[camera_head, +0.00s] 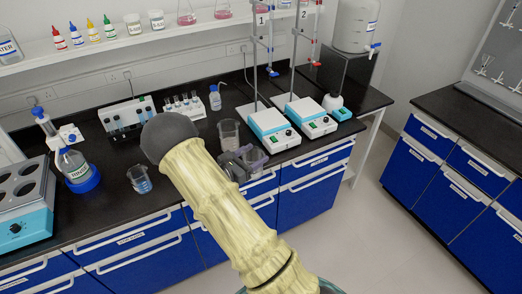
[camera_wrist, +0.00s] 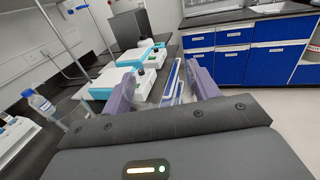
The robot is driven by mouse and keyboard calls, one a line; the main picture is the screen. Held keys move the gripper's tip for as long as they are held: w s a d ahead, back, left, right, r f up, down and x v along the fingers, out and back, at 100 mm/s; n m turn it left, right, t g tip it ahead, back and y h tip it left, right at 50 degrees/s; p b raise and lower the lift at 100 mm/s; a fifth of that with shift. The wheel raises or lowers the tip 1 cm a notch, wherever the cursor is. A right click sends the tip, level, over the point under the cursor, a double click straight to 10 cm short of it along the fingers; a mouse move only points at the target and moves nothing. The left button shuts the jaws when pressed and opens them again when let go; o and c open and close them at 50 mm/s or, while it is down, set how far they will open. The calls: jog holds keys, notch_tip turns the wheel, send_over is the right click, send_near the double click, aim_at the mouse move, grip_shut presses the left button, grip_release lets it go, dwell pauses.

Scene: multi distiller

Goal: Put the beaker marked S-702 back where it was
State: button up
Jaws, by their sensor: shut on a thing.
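My gripper (camera_head: 250,158) has purple fingers and is over the front edge of the black bench, partly hidden behind my arm. In the wrist view the fingers (camera_wrist: 163,88) stand apart on either side of a clear glass beaker. The gripper is shut on this beaker (camera_head: 233,168); its marking cannot be read. Another clear beaker (camera_head: 229,133) stands on the bench just behind it. A beaker with blue liquid (camera_head: 140,181) stands near the front edge, left of my arm. No S-702 marking is readable on any of them.
Two white-and-teal stirrers (camera_head: 272,131) (camera_head: 306,117) with burette stands are right of the gripper. A wash bottle (camera_head: 215,98) and tube racks stand behind. A blue-based flask (camera_head: 77,168) and a teal heating bath (camera_head: 27,222) are at left.

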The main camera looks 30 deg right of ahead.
jog(key=s+a+f+n+t+y, duration=0.2)
jog(key=a+f+n+t+y, duration=0.2)
jog(key=f, duration=0.3)
jog(key=s+a+f+n+t+y+b, duration=0.1)
jog(key=s+a+f+n+t+y, duration=0.1)
jog(key=a+f+n+t+y, duration=0.2)
jog(key=s+a+f+n+t+y+b, duration=0.1)
jog(key=s+a+f+n+t+y, duration=0.1)
jog(key=f+n+y, duration=0.4)
notch_tip(320, 180, down, 5)
jog(key=a+t+y, duration=0.1)
jog(key=t+y, duration=0.1)
jog(key=y, duration=0.1)
jog(key=shift+s+a+n+t, duration=0.3)
jog(key=shift+a, duration=0.1)
jog(key=shift+d, duration=0.1)
